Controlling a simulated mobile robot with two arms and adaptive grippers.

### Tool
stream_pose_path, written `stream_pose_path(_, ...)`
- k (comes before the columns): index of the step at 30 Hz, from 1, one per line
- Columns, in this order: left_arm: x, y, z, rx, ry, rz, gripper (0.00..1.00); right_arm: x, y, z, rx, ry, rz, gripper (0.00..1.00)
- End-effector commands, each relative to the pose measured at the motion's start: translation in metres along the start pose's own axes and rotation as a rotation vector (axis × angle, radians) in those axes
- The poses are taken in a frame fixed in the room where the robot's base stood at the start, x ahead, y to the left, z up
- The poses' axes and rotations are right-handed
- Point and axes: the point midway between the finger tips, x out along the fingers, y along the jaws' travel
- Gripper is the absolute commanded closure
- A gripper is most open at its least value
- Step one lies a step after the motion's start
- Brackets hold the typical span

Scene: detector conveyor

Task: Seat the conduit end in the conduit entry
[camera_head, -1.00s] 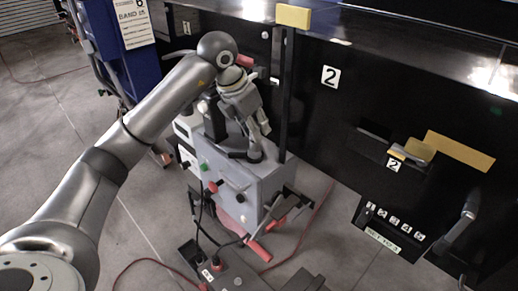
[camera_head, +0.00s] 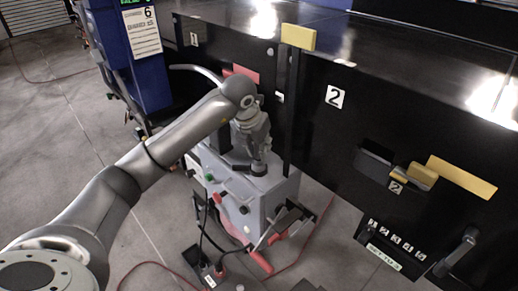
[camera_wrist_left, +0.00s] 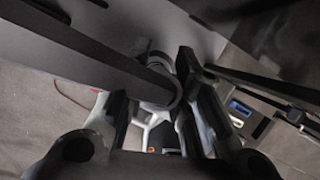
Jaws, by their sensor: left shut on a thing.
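My left gripper (camera_head: 258,163) points down at the top of a grey box (camera_head: 280,190). It is shut on what looks like the conduit end, mostly hidden between the fingers. In the left wrist view, a pale round part with a ring (camera_wrist_left: 158,88) shows by the fingers of my left gripper (camera_wrist_left: 150,115). A dark round fitting sits under the fingertips on the box top; it may be the conduit entry. I cannot tell whether the conduit end is inside it or only against it. My right gripper is not in view.
A black panel wall (camera_head: 330,140) stands close behind and right of the box. A yellow block (camera_head: 299,37) tops its post. A blue cabinet (camera_head: 148,75) stands at the back left. Red handles and cables lie around the box's foot.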

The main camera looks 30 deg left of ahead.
Motion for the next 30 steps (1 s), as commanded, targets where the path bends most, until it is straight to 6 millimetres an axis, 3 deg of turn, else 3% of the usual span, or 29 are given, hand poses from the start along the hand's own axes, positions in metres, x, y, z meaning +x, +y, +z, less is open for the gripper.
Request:
stream_pose_path(4,0.013,0.000,-0.005,0.000,0.000,-0.001,1.00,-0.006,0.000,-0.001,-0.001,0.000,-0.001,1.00)
stream_pose_path(15,0.018,0.000,-0.007,0.001,-0.002,0.000,1.00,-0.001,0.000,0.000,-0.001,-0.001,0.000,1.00)
stream_pose_path(16,0.018,0.000,-0.007,0.001,-0.001,0.000,0.76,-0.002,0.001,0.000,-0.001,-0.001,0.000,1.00)
stream_pose_path(20,0.017,0.000,-0.007,0.001,0.000,0.000,0.59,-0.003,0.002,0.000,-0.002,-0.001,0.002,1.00)
stream_pose_path(30,0.016,0.000,-0.007,0.001,0.000,0.000,0.57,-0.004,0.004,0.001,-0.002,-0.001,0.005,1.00)
